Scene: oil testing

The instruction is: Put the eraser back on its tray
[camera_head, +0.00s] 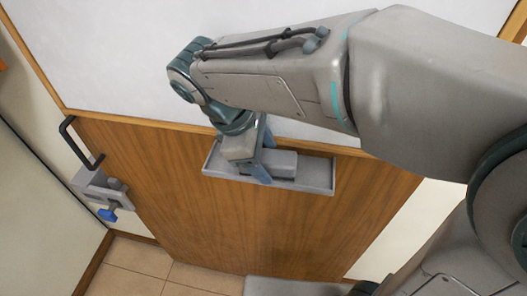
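A grey tray (319,182) is fixed to the wooden panel just below the white board. The eraser (284,163), a grey block, sits low at the tray, and its left part is hidden behind my gripper. My gripper (265,160) points down over the tray at the eraser's left end. One bluish finger shows on the near side of the eraser and the other on its far side. The fingers are apart with the eraser between them. I cannot tell whether they press on it, or whether the eraser rests fully on the tray floor.
The white board (120,60) with its wooden frame rises behind the tray. A grey clamp with a blue knob (107,214) and a black handle (78,143) are at the left. Tiled floor (140,262) shows below. My arm covers the upper right.

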